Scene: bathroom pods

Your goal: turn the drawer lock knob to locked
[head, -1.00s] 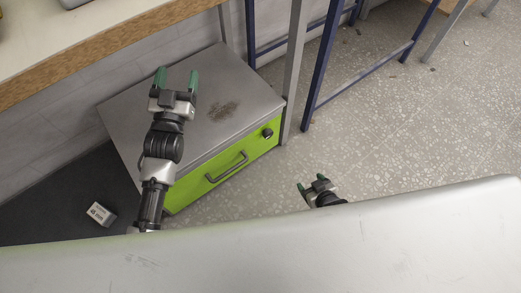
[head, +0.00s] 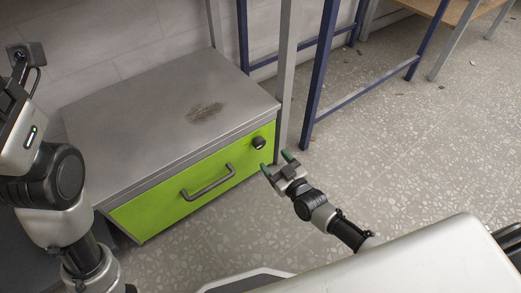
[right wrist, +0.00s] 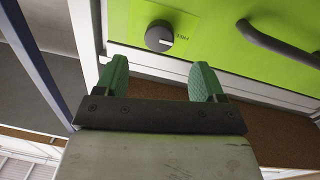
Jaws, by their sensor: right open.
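The lock knob (head: 259,142) is a round dark knob on the green drawer front (head: 160,204), near its right end. In the right wrist view the knob (right wrist: 157,36) has a white mark pointing right, toward a small label that seems to read FREE, upside down. My right gripper (head: 276,163) is open and empty, just in front of and below the knob in the head view. Its green fingers (right wrist: 161,68) are spread apart, with the knob beyond the gap between them and not touched. My left arm is at the left edge; its gripper is not visible.
The dark drawer handle (head: 208,183) sticks out left of the knob in the head view. The grey cabinet top (head: 150,118) is bare except for a brown stain. A grey table leg (head: 285,90) stands close to the cabinet's right side.

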